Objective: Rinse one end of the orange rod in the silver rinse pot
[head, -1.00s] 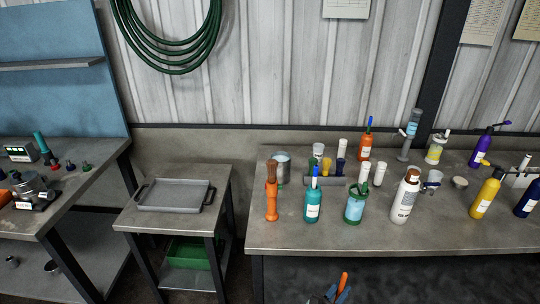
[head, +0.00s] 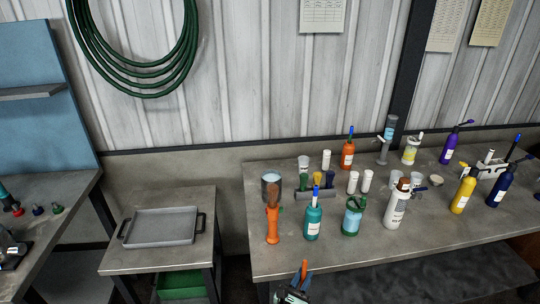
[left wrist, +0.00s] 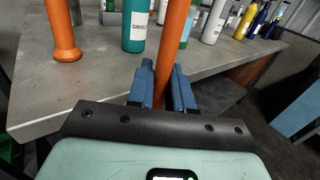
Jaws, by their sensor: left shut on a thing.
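My left gripper (head: 295,285) is low at the front edge of the bench in the head view. Its blue fingers (left wrist: 163,92) are shut on the orange rod (left wrist: 176,45), which stands up between them in the left wrist view. Only a short upper piece of the rod (head: 304,268) shows in the head view. The silver rinse pot (head: 265,191) stands on the bench to the left, further back, partly hidden by an orange-handled brush. The rod is apart from the pot. My right gripper is not in view.
The orange-handled brush (head: 272,228) stands upright in front of the pot. A teal bottle (head: 312,223), a green-teal jar (head: 353,216) and a white bottle (head: 396,207) stand to its right. A grey rack (head: 343,190) is behind them. A grey tray (head: 160,228) lies on the side table.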

